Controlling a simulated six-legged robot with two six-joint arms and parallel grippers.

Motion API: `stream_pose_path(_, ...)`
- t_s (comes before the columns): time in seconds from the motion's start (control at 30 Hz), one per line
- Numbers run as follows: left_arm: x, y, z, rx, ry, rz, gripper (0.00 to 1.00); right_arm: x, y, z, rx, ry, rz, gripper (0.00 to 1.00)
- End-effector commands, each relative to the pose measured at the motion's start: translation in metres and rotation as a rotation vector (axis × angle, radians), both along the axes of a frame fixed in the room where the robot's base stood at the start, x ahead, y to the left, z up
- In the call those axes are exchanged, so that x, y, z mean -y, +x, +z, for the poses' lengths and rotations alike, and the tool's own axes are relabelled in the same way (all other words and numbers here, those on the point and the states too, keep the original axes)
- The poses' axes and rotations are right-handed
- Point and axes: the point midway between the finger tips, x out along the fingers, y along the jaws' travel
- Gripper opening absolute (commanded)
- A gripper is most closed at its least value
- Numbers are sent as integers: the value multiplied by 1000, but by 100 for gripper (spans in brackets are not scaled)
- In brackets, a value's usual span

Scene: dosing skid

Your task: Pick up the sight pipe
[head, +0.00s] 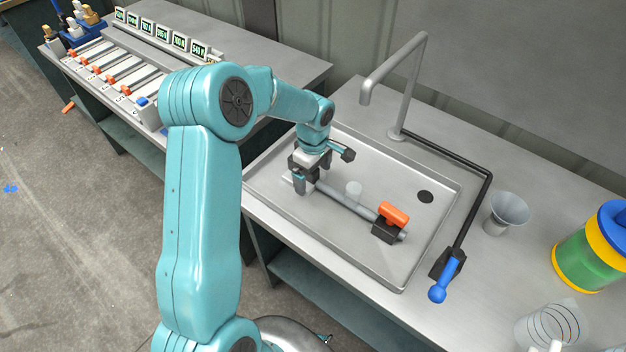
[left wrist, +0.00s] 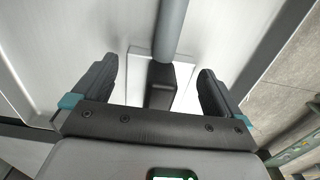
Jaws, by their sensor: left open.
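The sight pipe (head: 345,200) is a grey tube lying in the shallow steel sink tray (head: 285,222). A dark block with an orange handle (head: 393,214) sits near its right end. A short pale cylinder (head: 353,188) shows at its middle; I cannot tell whether it is joined to it. My left gripper (head: 312,185) is open over the pipe's left end. In the left wrist view, the open fingers (left wrist: 157,88) stand on either side of a dark block (left wrist: 160,85) at the end of the grey tube (left wrist: 171,28), apart from it.
A grey faucet (head: 397,90) stands behind the tray. A black pipe with a blue-handled valve (head: 445,275) runs along its right side. A funnel cup (head: 507,213), a blue-lidded container (head: 592,250) and a clear vessel (head: 550,325) stand right.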

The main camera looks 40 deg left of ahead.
Motion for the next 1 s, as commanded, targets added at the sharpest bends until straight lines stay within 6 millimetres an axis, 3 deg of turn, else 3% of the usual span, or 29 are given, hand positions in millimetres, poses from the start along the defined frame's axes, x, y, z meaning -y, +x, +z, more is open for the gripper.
stream_pose_path(0.1, 0, 0, 0, 0, 0, 0, 100, 0, 0, 0, 0, 0, 0, 68)
stream_pose_path(0.13, 0, 0, 0, 0, 0, 0, 94, 0, 0, 0, 0, 0, 0, 68)
stream_pose_path(0.33, 0, 0, 0, -1, 0, 0, 30, 0, 0, 0, 0, 0, 0, 68)
stream_pose_path(0.6, 0, 0, 2, 1, 1, 0, 30, 0, 0, 0, 0, 0, 0, 68)
stream_pose_path(0.77, -1, 1, 14, 4, 2, 0, 30, 0, 0, -1, 0, 0, 0, 68)
stream_pose_path(0.87, -1, 1, 30, 5, 2, 0, 30, 0, 0, -2, 0, 0, 0, 68)
stream_pose_path(1.0, -1, 1, 67, 10, 3, 0, 30, 0, 0, -4, 0, 0, 0, 68)
